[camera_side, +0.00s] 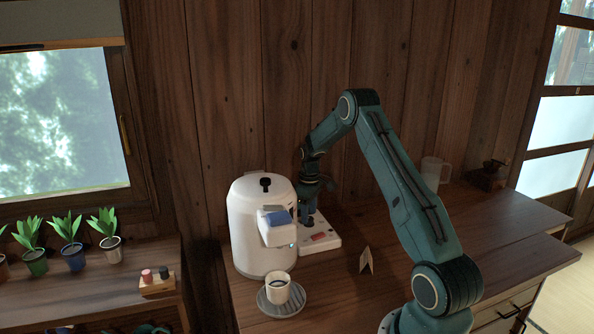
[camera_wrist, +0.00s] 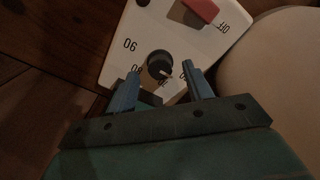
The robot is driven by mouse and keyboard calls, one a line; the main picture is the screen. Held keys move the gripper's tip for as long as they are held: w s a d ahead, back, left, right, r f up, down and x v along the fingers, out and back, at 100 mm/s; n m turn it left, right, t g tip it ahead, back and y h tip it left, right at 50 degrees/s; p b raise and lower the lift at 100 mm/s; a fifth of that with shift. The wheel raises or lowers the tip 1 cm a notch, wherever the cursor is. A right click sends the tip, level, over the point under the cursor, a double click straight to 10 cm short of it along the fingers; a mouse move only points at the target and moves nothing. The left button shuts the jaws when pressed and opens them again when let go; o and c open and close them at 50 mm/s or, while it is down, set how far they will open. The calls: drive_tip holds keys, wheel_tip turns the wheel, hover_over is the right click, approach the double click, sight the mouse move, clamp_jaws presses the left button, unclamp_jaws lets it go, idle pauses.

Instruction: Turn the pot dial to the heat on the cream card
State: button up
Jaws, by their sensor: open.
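The white pot (camera_side: 262,225) stands on the counter with a black lid knob. Beside it is a white control panel (camera_side: 330,241) with a red switch (camera_side: 319,236). In the wrist view the panel (camera_wrist: 120,62) carries a black round dial (camera_wrist: 159,64), printed "90" and "Off" marks, and other marks partly hidden by my fingers. My gripper (camera_wrist: 160,74) is open, its two blue fingers on either side of the dial; I cannot tell whether they touch it. In the side view my gripper (camera_side: 309,208) points down over the panel. The folded cream card (camera_side: 366,260) stands right of the panel, its writing unreadable.
A clear mug (camera_side: 433,172) and a wooden grinder (camera_side: 489,176) stand at the back right. Potted plants (camera_side: 70,252) line a shelf at left.

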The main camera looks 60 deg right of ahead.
drive_tip(key=shift+f, duration=0.8)
drive_tip(key=c, duration=1)
drive_tip(key=shift+m, duration=0.4)
drive_tip(key=m, duration=1.1)
